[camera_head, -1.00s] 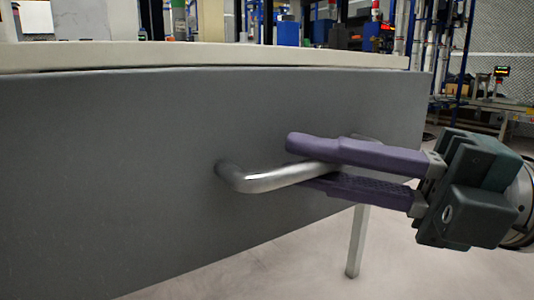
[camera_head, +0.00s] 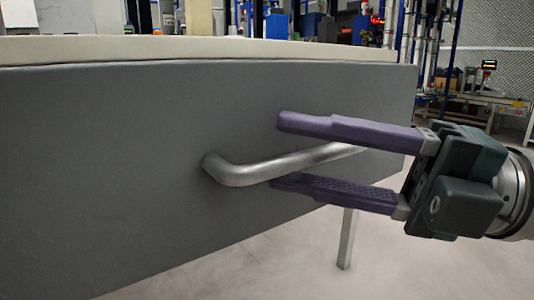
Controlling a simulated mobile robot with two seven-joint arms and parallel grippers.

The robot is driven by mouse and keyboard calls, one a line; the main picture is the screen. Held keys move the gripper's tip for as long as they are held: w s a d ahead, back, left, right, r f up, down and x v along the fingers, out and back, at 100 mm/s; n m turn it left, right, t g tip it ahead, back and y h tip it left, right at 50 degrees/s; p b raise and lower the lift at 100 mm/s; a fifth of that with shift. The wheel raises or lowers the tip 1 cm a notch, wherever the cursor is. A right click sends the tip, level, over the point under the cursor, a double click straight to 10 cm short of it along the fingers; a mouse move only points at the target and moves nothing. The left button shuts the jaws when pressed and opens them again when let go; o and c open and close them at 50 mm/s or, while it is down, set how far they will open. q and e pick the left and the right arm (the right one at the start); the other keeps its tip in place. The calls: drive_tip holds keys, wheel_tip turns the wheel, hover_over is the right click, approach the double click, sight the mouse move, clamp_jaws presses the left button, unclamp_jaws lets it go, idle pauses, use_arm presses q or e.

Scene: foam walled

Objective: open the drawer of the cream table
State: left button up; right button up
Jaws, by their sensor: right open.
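The cream table (camera_head: 220,50) shows its pale top edge across the upper part of the view. Below it is the grey drawer front (camera_head: 110,150), with a thin dark line between it and the top. A silver bar handle (camera_head: 255,172) sticks out from the drawer front. My right gripper (camera_head: 276,152) comes in from the right. Its two purple fingers are open, one above and one below the handle bar, with gaps to the bar. My left gripper is not in view.
A table leg (camera_head: 347,238) stands below the drawer at the right. The floor (camera_head: 260,270) below the drawer front looks clear. Racks and workbenches stand far behind the table.

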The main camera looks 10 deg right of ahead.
drive_tip(key=p+v, duration=0.2)
drive_tip(key=v, duration=0.7)
drive_tip(key=shift+d, duration=0.4)
drive_tip(key=shift+s, duration=0.15)
